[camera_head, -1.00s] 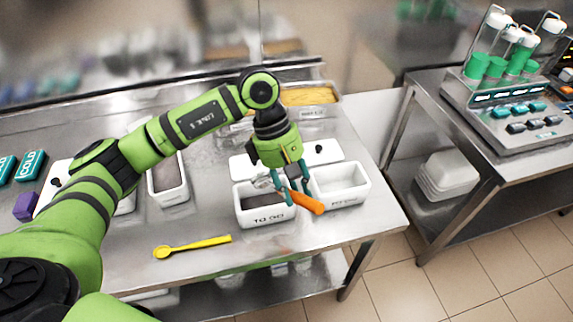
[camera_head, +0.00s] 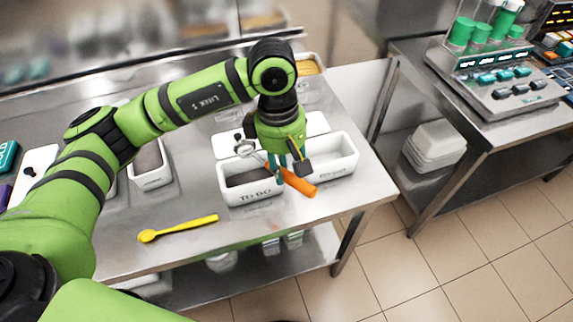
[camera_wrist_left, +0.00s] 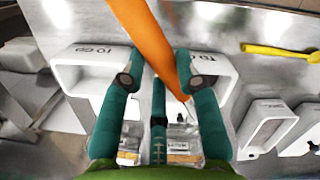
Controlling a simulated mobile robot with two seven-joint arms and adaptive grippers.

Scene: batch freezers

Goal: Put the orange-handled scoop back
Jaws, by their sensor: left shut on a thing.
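The scoop's orange handle (camera_head: 298,186) is gripped by my left gripper (camera_head: 284,172), which is shut on it above the white bins. The scoop's metal head (camera_head: 245,147) sticks out to the left, over the back of the bin labelled TO GO (camera_head: 252,196). The orange handle also crosses the top of the left wrist view (camera_wrist_left: 145,32), between the teal fingers (camera_wrist_left: 160,90). A second white bin (camera_head: 345,163) stands to the right of the TO GO bin. My right gripper is not in view.
A yellow spoon (camera_head: 180,228) lies at the table's front left. Another white bin (camera_head: 150,178) stands behind it. A second metal table (camera_head: 480,132) with a machine stands at the right, across a gap. The steel top around the spoon is clear.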

